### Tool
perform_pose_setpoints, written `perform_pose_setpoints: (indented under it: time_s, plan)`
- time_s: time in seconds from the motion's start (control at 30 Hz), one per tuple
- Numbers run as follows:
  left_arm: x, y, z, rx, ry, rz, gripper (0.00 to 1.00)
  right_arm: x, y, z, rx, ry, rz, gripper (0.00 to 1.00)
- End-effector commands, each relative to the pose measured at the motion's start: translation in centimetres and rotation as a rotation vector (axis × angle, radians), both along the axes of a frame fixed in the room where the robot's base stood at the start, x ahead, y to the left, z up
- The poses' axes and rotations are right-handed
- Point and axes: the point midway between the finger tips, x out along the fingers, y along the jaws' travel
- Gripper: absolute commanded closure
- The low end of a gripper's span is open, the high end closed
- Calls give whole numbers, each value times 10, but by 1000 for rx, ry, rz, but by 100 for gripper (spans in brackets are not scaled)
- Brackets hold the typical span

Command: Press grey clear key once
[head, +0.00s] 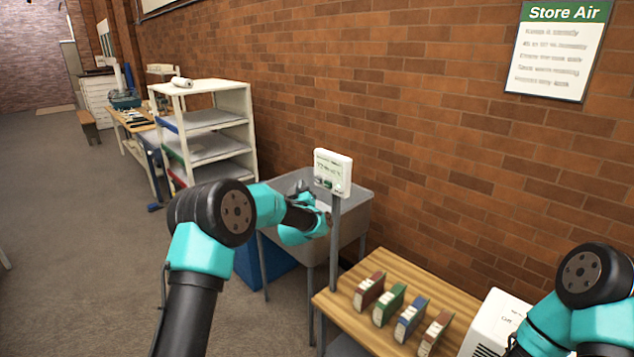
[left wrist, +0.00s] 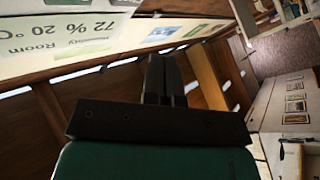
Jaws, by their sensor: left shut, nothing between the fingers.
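My left gripper (head: 303,188) is beside the meter, partly hidden by my own wrist. Its fingers (left wrist: 164,75) are shut and empty, and I cannot tell whether they touch the meter. My right gripper is out of view.
Several coloured boxes (head: 388,304) stand in a row on the wooden table (head: 456,300), with a white box (head: 497,325) to their right. A grey basin (head: 350,215) is behind the meter. A white shelf (head: 205,130) stands farther back. The floor at left is clear.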

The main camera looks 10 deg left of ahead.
Motion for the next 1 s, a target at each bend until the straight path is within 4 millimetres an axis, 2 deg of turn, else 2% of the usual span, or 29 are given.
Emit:
perform_pose_setpoints:
  time_s: [0.33, 1.0]
  plan:
    - [26, -18, 0, 0, 1, 0, 100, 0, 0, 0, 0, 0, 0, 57]
    - [28, -19, 0, 0, 1, 0, 100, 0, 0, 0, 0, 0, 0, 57]
